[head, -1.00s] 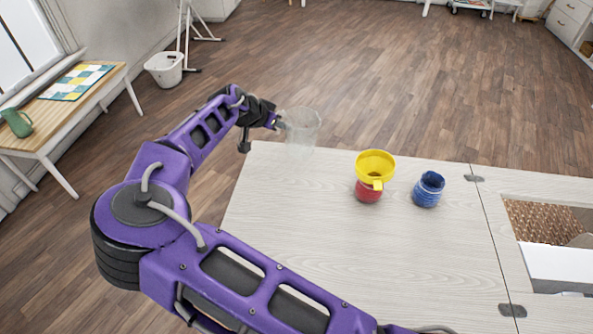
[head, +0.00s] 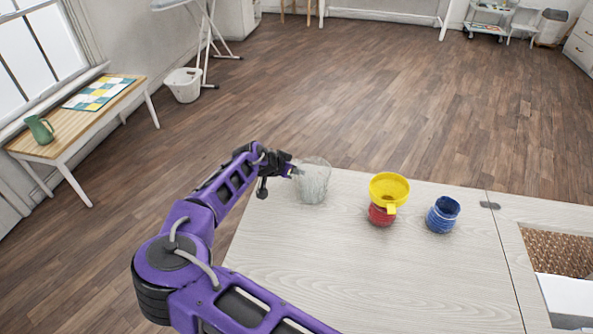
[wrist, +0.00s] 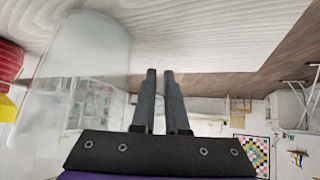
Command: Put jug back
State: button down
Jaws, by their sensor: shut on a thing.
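The clear see-through jug (head: 313,184) is at the back left corner of the white wood-grain table (head: 330,255). My gripper (head: 293,171) is at its left side, shut on it, apparently at a thin handle part. In the wrist view the fingers (wrist: 160,75) are close together and the jug (wrist: 85,50) fills the upper left beside them. The exact grip is hard to make out. I cannot tell whether the jug's base touches the table.
A red jar (head: 381,214) with a yellow funnel (head: 390,187) on it and a blue jar (head: 443,214) stand right of the jug. An open recess with a woven basket (head: 560,250) is far right. A bench (head: 85,125) at left holds a green pitcher (head: 40,129). The table front is clear.

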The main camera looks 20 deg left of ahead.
jog(key=shift+f, duration=0.2)
jog(key=c, duration=0.9)
grip_release()
jog(key=shift+r, duration=0.25)
jog(key=v, duration=1.2)
jog(key=shift+s, duration=0.1)
